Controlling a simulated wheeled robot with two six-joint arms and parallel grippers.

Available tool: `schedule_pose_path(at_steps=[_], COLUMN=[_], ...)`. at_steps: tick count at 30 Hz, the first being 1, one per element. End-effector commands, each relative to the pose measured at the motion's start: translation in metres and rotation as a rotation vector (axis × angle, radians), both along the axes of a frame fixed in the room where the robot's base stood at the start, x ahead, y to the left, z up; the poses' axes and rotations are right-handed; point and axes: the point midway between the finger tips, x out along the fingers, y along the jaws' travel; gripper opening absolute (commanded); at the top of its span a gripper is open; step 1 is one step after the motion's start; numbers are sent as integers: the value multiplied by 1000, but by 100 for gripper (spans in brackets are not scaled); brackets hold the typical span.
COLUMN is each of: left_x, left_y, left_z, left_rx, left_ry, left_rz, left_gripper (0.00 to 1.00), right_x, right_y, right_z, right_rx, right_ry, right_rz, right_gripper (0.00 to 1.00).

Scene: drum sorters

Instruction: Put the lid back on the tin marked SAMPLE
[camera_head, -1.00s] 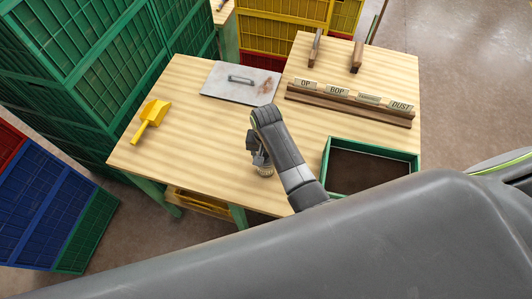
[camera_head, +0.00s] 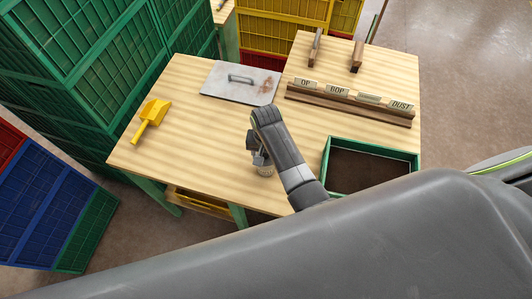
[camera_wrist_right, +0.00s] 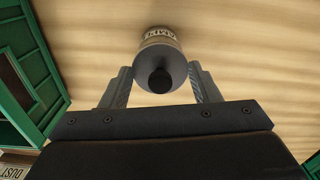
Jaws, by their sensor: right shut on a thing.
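The tin (camera_head: 265,172) stands on the wooden table near its front edge, partly hidden below my right gripper (camera_head: 260,158). In the right wrist view a round grey lid (camera_wrist_right: 160,58) with a dark knob shows between the fingers of my right gripper (camera_wrist_right: 163,82). The gripper is shut on the lid. The tin's dark lettering (camera_wrist_right: 160,34) shows upside down just beyond the lid and is too small to read surely. The lid lines up with the tin; I cannot tell whether it is fully seated. My left gripper is not in view.
A green-rimmed tray with a dark bottom (camera_head: 328,160) is right of my right arm. A yellow scoop (camera_head: 150,119) lies at the left, a metal plate with a handle (camera_head: 240,91) at the back. A wooden rack with labels (camera_head: 345,104) is at the back right. The table's left middle is clear.

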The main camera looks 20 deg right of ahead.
Motion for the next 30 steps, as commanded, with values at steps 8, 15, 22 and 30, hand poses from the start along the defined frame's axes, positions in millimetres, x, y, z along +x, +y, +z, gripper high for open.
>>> schedule_pose_path(at_steps=[8, 15, 22, 30], left_x=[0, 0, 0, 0], left_y=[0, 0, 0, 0], left_z=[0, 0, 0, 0], left_rx=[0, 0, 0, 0], left_ry=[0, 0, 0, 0], left_rz=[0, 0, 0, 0], left_gripper=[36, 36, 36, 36], right_x=[0, 0, 0, 0], right_y=[0, 0, 0, 0], right_z=[0, 0, 0, 0], right_rx=[0, 0, 0, 0], right_ry=[0, 0, 0, 0], right_rz=[0, 0, 0, 0], right_gripper=[34, 81, 90, 100])
